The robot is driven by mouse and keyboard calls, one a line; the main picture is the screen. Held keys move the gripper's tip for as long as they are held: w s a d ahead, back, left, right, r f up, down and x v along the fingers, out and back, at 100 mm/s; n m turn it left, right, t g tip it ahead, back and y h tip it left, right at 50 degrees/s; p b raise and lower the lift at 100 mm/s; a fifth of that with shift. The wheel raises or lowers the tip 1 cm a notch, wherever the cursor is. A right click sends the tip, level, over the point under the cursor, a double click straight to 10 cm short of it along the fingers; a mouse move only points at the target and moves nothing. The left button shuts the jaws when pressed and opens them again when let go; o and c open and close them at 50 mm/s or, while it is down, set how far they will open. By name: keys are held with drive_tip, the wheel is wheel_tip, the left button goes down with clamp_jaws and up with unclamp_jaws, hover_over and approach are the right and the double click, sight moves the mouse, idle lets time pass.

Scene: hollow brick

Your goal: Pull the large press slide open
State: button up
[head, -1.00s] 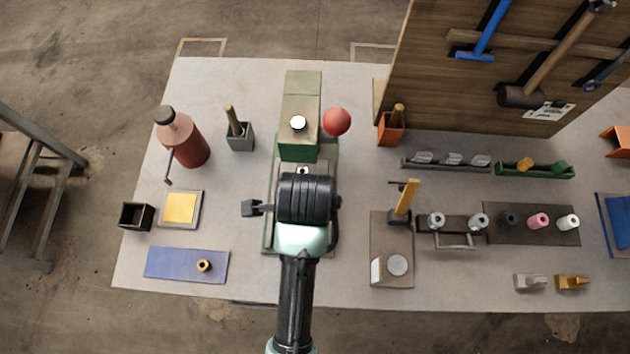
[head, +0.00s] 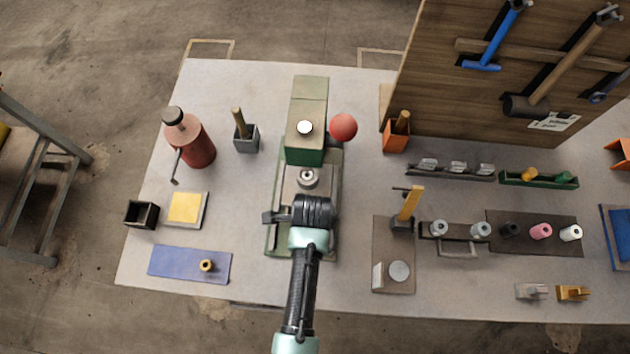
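The large press is a green machine (head: 305,120) with a red ball (head: 343,128) at its right side and a white round cap on top. Its slide (head: 322,180) is a grey plate in a green-edged base, in front of the press head. My gripper (head: 311,212) is over the front half of the slide, seen from above and behind. My wrist hides its fingertips and the slide's front end, so I cannot tell whether it touches the slide or is open.
A red bottle (head: 196,146) and a grey holder (head: 246,140) stand left of the press. A brown-based small press (head: 393,278) and an orange holder (head: 396,137) stand to its right. A wooden tool board (head: 450,90) rises at the back right. Bare table lies on both sides of the base.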

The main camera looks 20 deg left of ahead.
clamp_jaws()
drive_tip(key=shift+s+d, duration=0.15)
drive_tip(key=shift+d, duration=0.05)
idle(1.2)
